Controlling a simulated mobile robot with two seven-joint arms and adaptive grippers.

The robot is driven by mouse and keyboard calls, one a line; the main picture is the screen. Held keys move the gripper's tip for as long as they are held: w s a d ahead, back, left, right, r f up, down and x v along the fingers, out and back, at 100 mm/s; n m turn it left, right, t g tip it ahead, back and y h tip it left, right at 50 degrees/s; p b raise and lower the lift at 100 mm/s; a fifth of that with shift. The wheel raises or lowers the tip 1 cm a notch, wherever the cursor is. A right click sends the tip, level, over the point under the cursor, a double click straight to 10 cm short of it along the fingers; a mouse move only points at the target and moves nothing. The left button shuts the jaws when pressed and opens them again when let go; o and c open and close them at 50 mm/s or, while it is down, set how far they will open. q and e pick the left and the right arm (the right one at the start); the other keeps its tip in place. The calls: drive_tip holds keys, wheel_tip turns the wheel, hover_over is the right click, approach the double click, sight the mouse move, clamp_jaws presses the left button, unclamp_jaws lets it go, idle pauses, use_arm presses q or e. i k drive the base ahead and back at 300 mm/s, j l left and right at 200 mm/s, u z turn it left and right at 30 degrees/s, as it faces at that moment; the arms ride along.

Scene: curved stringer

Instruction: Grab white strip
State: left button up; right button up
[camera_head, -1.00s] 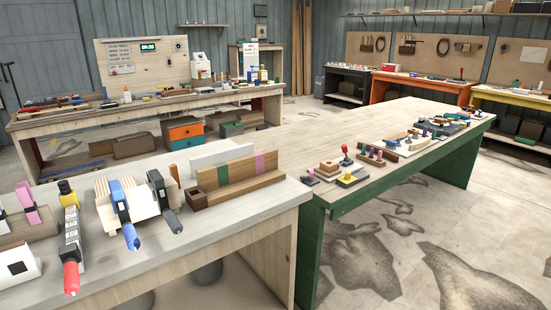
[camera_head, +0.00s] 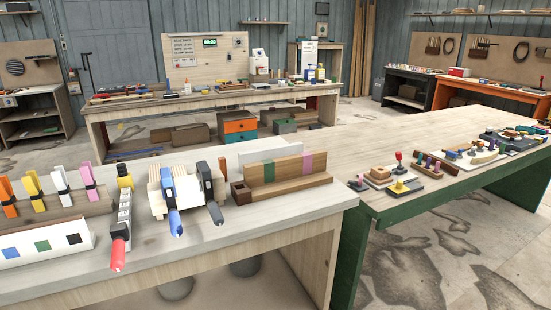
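Several white pieces lie on the near wooden bench (camera_head: 270,217), and I cannot tell which one is the white strip. A long white piece (camera_head: 258,149) stands behind the wooden rack (camera_head: 289,178) with its green and purple bands. Pale strips (camera_head: 158,200) sit side by side under a blue-handled clamp (camera_head: 172,201) and a dark-handled clamp (camera_head: 213,197). A white block (camera_head: 50,243) with coloured squares lies at the left. Neither of my grippers is in view.
A red-handled clamp (camera_head: 121,222) lies toward the bench's front edge. Small orange, yellow and pink clamps stand at the left. A green-edged table (camera_head: 380,142) on the right holds small parts along its near side. A tool bench (camera_head: 215,101) stands behind.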

sight(278, 150)
drive_tip(key=i+l, duration=0.2)
drive_tip(key=i+l+u, duration=0.1)
drive_tip(key=l, duration=0.3)
drive_tip(key=i+l, duration=0.3)
drive_tip(key=i+l+u, duration=0.1)
drive_tip(key=l, duration=0.25)
drive_tip(key=i+l, duration=0.25)
drive_tip(key=l+u, duration=0.05)
drive_tip(key=l, duration=0.05)
